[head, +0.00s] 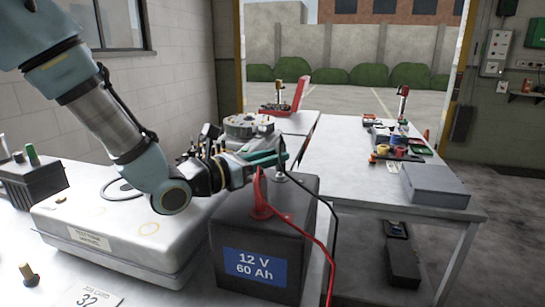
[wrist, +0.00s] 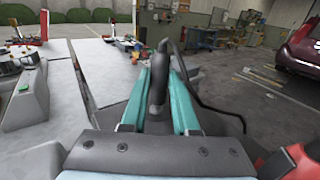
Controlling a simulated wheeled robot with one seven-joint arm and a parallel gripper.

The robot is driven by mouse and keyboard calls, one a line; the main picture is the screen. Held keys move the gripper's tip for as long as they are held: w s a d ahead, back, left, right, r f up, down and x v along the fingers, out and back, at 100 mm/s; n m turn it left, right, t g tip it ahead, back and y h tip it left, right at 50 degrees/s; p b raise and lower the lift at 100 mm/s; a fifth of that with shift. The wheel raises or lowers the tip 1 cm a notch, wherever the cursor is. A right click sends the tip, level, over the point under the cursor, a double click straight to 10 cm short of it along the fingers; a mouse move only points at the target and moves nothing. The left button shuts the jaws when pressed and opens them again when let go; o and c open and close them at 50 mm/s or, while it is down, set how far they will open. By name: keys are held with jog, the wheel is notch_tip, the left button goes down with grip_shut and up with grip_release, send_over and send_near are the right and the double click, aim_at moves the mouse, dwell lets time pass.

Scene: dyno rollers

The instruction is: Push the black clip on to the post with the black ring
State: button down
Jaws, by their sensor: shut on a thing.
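The grey battery (head: 230,232) carries a blue 12 V 60 Ah label. My gripper (head: 276,157) reaches over its top from the left, its teal fingers shut on the black clip (head: 282,147). In the wrist view, the black clip (wrist: 158,80) stands upright between the two teal fingers (wrist: 155,112). A short post (head: 281,177) shows on the battery's top just below the clip; a black ring around it is too small to make out. I cannot tell whether clip and post touch. The clip hides the post in the wrist view.
A red clip (head: 262,205) sits at the battery's front, its red cable (head: 322,250) hanging down. A black cable (head: 327,205) runs from the black clip. A white case (head: 110,225) stands left. The right-hand table (head: 345,170) holds a grey box (head: 435,184) and small parts.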

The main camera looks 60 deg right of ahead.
jog(key=shift+f+b, duration=0.55)
jog(key=shift+b, duration=0.2)
jog(key=c, duration=0.6)
grip_release()
jog(key=b+v, duration=0.2)
jog(key=v, duration=0.9)
jog(key=shift+b, duration=0.4)
